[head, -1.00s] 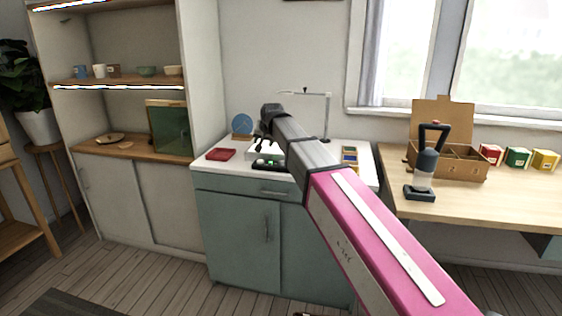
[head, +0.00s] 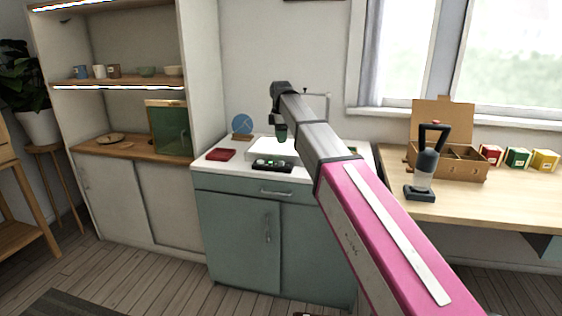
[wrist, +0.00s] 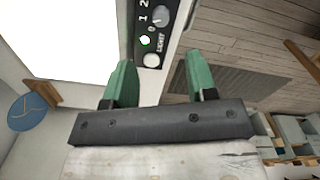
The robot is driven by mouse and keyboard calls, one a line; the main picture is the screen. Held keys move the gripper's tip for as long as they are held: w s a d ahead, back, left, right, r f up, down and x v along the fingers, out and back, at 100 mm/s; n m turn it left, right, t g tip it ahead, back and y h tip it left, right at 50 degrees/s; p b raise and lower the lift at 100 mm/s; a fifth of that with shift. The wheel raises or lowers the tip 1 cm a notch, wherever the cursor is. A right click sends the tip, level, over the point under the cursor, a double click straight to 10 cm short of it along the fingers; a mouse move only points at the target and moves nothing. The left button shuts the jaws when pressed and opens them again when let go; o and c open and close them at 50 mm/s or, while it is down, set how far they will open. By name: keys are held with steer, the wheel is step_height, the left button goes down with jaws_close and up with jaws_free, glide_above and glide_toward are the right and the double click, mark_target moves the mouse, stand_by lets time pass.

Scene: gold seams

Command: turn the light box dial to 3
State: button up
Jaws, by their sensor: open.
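The light box (head: 258,149) lies on the white top of the teal cabinet, its white panel (wrist: 75,35) bright in the wrist view. A black control strip (wrist: 152,40) runs along its edge, also visible in the head view (head: 272,165). On the strip is a round grey dial (wrist: 160,16) with the numbers 0, 1 and 2 beside it; its pointer is too small to read surely. A green light (wrist: 145,40) and a pale round knob (wrist: 151,60) sit near the word LIGHT. My gripper (wrist: 160,75) is open and empty, its green fingers apart from the strip. In the head view it hangs above the box (head: 281,133).
A red item (head: 221,155) lies left of the box and a blue disc (head: 242,124) stands behind it. A lamp frame (head: 328,105) rises behind my arm. The desk (head: 470,205) at right holds a cardboard box and a dark-handled device.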

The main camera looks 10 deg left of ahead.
mark_target(281, 161)
step_height(281, 161, down, 11)
steer(key=shift+r, duration=0.1)
stand_by(0.5)
steer(key=c, duration=0.9)
